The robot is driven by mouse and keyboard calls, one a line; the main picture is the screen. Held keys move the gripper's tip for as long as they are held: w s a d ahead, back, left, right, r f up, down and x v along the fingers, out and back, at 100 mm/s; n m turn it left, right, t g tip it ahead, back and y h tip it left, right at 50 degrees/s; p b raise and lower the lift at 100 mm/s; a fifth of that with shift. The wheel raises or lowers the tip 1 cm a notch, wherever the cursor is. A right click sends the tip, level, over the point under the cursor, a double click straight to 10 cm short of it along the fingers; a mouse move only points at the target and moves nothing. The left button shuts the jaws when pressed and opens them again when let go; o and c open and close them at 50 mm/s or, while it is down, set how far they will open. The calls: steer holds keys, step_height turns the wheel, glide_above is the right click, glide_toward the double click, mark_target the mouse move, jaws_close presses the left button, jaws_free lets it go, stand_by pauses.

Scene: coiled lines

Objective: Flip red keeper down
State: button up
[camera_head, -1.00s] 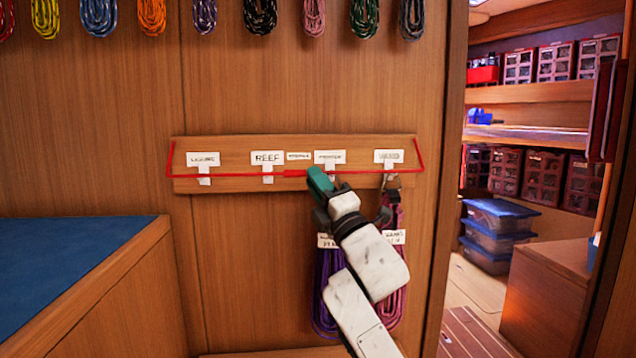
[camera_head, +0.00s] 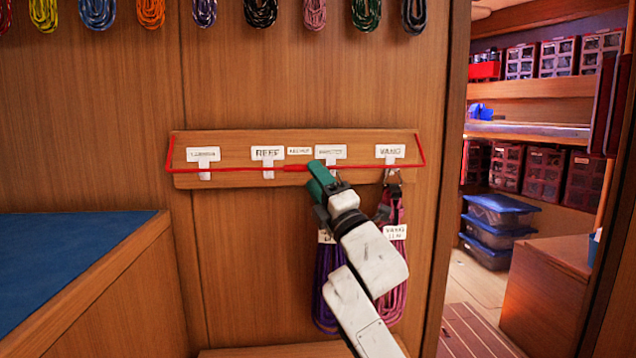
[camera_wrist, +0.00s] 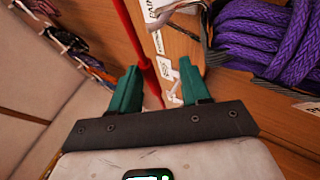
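The red keeper (camera_head: 235,169) is a thin red bar running across the front of the wooden hook board (camera_head: 227,142). Its side arms slope up to the board's ends, and a thicker red part (camera_head: 297,168) sits near the middle. My gripper (camera_head: 317,175), with green fingers, is at the bar just right of that thicker part. In the wrist view my gripper (camera_wrist: 158,88) is open, and the red keeper (camera_wrist: 140,50) runs down into the space between the fingers. I cannot tell whether either finger touches it.
White labelled hooks (camera_head: 268,154) line the board. A purple coil (camera_head: 326,290) and a pink coil (camera_head: 392,300) hang below its right half, close to my arm. A blue-topped bunk (camera_head: 70,250) is at left. More coils (camera_head: 260,12) hang above.

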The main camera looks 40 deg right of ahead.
steer(key=shift+d+f, duration=0.1)
steer(key=shift+f, duration=0.05)
steer(key=p+v, duration=0.2)
steer(key=v, duration=0.8)
steer(key=shift+s, duration=0.3)
steer(key=shift+f, duration=0.15)
